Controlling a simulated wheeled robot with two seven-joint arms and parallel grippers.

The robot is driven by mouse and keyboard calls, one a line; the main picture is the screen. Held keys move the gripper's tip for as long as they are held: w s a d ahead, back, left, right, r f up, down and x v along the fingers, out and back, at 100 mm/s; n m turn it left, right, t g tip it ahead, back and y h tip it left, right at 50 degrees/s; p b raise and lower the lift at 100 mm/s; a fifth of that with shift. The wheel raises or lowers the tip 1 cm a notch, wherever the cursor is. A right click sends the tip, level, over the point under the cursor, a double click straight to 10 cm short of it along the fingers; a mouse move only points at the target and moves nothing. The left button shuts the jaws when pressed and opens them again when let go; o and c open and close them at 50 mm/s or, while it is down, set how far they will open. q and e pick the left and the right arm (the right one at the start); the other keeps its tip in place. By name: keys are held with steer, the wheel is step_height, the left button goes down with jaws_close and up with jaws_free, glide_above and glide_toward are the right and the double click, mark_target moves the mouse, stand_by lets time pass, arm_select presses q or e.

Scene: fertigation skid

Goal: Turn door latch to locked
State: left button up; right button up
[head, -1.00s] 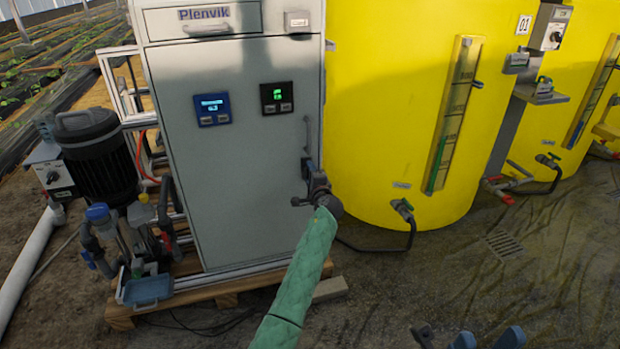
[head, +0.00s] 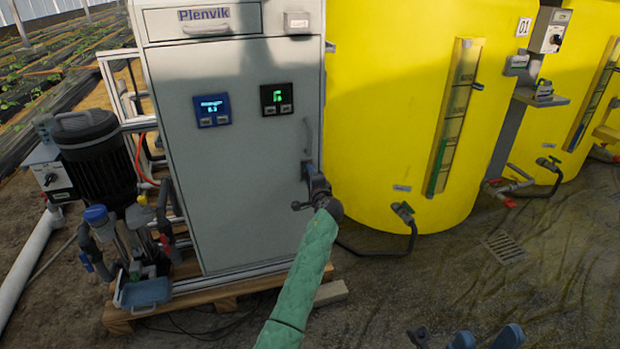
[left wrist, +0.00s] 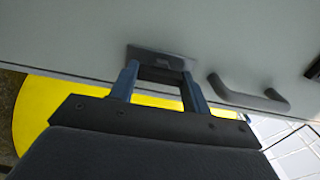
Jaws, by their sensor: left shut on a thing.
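The grey cabinet door (head: 235,190) is closed flush. Its dark latch (head: 304,168) is at the right edge, below the door handle (head: 308,135). My left gripper (head: 309,171) is at the latch and partly covers it. In the left wrist view the two blue fingers of my left gripper (left wrist: 160,78) reach the dark latch (left wrist: 160,58), one on each side, shut on it. The latch's exact turn angle is hard to tell. The door handle (left wrist: 248,96) is to the right there. My right gripper (head: 487,338) is low in the head view, blue fingers apart, empty.
A yellow tank (head: 400,100) stands close to the right of the cabinet. A black pump motor (head: 93,155) and piping are on the left. The cabinet stands on a wooden pallet (head: 230,300). The floor at the right front is clear around a drain grate (head: 505,247).

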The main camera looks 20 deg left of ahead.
arm_select(q)
steer(key=shift+a+f, duration=0.1)
steer(key=o, duration=1)
steer(key=p+v, duration=0.1)
steer(key=v, duration=0.6)
steer(key=shift+s+d, duration=0.25)
steer(key=shift+s, duration=0.1)
